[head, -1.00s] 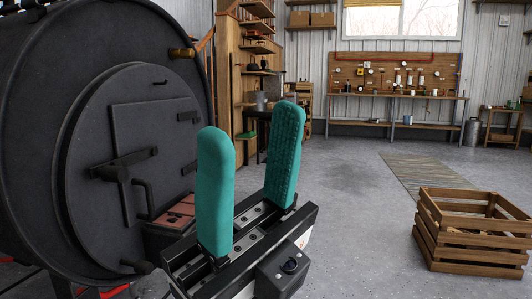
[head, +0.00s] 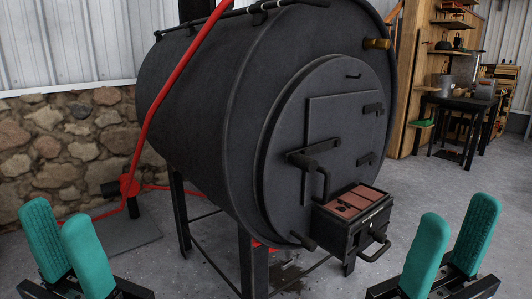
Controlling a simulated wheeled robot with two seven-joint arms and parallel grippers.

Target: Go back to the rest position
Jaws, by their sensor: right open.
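My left gripper (head: 56,212) is at the lower left of the head view, its two teal fingers pointing up and a little apart, with nothing between them. My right gripper (head: 460,207) is at the lower right, its teal fingers open and empty. Both grippers are in front of the black barrel stove (head: 210,100) and apart from it in the picture. The stove's round front with its rectangular door (head: 345,125) faces right, and the door looks shut.
A box with reddish bricks (head: 355,200) juts out below the stove door. A red pipe (head: 160,105) runs along the stove's left side. A stone wall (head: 60,150) stands behind. A dark table (head: 455,105) and wooden shelves are at the back right, beyond open floor.

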